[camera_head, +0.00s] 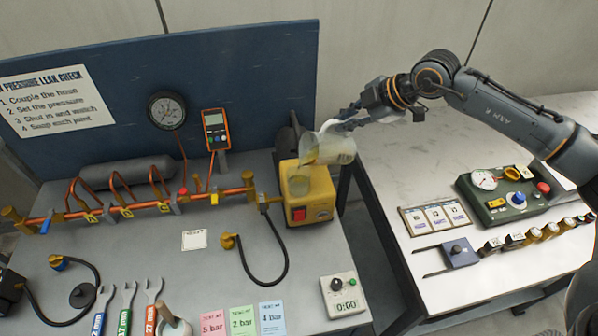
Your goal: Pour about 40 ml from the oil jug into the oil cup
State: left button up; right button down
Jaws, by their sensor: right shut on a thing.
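The oil jug (337,150) is a clear jug with yellowish liquid in it. It is tilted far over, mouth to the left, above the yellow pump unit (318,207). My right gripper (346,121) is shut on the jug, at its handle side. A small see-through vessel, which looks like the oil cup (299,184), shows on the pump unit just below the jug's mouth. Its rim and oil level are hard to make out, and I cannot tell whether liquid is falling. My left gripper is not in view.
A copper pipe manifold (150,206) runs across the left bench, left of the pump. A blue back panel (240,80) stands behind. A black hose (285,262) and a timer (345,296) lie in front. The right bench (400,175) has free room near the jug.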

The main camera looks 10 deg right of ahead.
aim_at(353, 140)
jog(key=shift+a+r, duration=0.1)
jog(key=shift+r, duration=0.05)
jog(key=f+b, duration=0.1)
jog(key=d+f+y+b, duration=0.1)
jog(key=d+f+m+y+b, duration=0.1)
jog(key=shift+w+d+f+b, duration=0.25)
jog(key=shift+b, duration=0.15)
jog(key=shift+w+d+r+y, duration=0.15)
jog(key=shift+d+r+y, duration=0.1)
jog(key=shift+y, duration=0.25)
jog(key=shift+d, duration=0.1)
jog(key=shift+a+r, duration=0.15)
jog(key=shift+a, duration=0.1)
jog(key=shift+d, duration=0.15)
